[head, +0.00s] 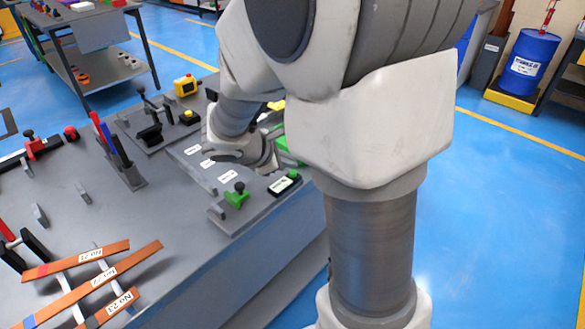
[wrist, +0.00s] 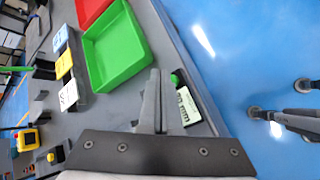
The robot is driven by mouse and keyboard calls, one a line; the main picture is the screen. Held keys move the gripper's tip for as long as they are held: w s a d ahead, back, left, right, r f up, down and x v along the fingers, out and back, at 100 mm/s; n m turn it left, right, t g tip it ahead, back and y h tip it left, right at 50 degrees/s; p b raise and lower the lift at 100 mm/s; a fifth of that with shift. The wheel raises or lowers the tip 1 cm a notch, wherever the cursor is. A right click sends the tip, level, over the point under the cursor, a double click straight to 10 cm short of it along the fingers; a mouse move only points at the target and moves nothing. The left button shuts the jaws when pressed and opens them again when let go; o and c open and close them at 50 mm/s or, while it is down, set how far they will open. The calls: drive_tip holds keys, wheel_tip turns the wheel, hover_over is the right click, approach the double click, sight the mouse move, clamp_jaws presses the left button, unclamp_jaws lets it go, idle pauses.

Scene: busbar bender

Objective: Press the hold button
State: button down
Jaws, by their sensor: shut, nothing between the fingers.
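A black box with a green button and a white labelled face (wrist: 187,105) lies near the bench's edge in the wrist view. It also shows in the head view (head: 284,184). Its label is too small to read. A small black box with a yellow button (head: 189,118) stands farther back; it shows at the lower left of the wrist view (wrist: 54,156). I cannot tell from the labels which one is the hold button. My gripper (wrist: 154,74) is shut and empty, with its fingers just left of the green-button box in the wrist view. My arm largely hides it in the head view.
A green tray (wrist: 115,46) and a red tray (wrist: 91,10) lie beside my gripper. A yellow box with a red button (head: 186,86) stands at the bench's back. A green clamp (head: 237,196) and orange numbered strips (head: 88,285) are on the bench. Blue floor lies right.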

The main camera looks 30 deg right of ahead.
sight(289, 178)
drive_tip(key=shift+r, duration=0.1)
wheel_tip(289, 178, up, 5)
drive_tip(key=p, duration=0.4)
idle(0.3)
idle(0.6)
drive_tip(key=s+a+r+m+y+p, duration=0.4)
drive_tip(key=s+r+m, duration=0.3)
drive_tip(key=s+r, duration=0.2)
drive_tip(key=s+a+r+m+t+y+p, duration=0.1)
drive_tip(key=s+a+r+m+y+p, duration=0.3)
drive_tip(key=s+a+r+m, duration=0.3)
wheel_tip(289, 178, up, 2)
drive_tip(key=shift+s+r+t+p, duration=0.1)
drive_tip(key=shift+s+t+p, duration=0.25)
drive_tip(key=shift+s, duration=0.85)
